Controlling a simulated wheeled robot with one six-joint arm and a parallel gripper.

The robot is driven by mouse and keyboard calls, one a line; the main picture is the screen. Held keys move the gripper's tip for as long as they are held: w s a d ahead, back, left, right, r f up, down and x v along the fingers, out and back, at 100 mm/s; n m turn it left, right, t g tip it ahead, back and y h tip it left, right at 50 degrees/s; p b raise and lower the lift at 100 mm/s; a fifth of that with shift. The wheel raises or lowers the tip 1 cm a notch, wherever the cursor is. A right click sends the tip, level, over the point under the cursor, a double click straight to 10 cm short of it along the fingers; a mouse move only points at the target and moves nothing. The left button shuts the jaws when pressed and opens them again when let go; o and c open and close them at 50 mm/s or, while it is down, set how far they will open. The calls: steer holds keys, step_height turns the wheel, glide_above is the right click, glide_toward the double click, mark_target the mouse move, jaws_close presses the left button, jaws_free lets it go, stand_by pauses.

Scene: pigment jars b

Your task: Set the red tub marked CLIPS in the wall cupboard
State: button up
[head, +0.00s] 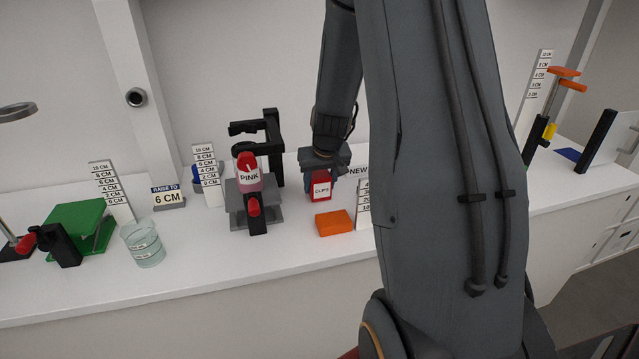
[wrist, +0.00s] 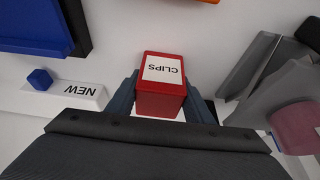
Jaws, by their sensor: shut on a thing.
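The red tub marked CLIPS (head: 320,189) is at my gripper on the white bench, in the middle of the head view. In the wrist view the red tub (wrist: 161,97) shows its white CLIPS label upside down. My gripper (head: 322,178) is shut on the tub, with one finger on each side of it; the gripper also shows in the wrist view (wrist: 160,100). Whether the tub touches the bench is hard to tell. No wall cupboard is recognisable in either view.
An orange block (head: 334,223) lies just in front of the tub. A grey lift stand (head: 243,216) with a pink jar (head: 249,173) is close on the left. A NEW sign (wrist: 80,92) is beside the tub. A glass beaker (head: 143,243) and a green stand (head: 78,222) are farther left.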

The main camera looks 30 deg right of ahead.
steer(key=shift+f, duration=0.2)
steer(key=o, duration=1.1)
steer(key=shift+r, duration=0.2)
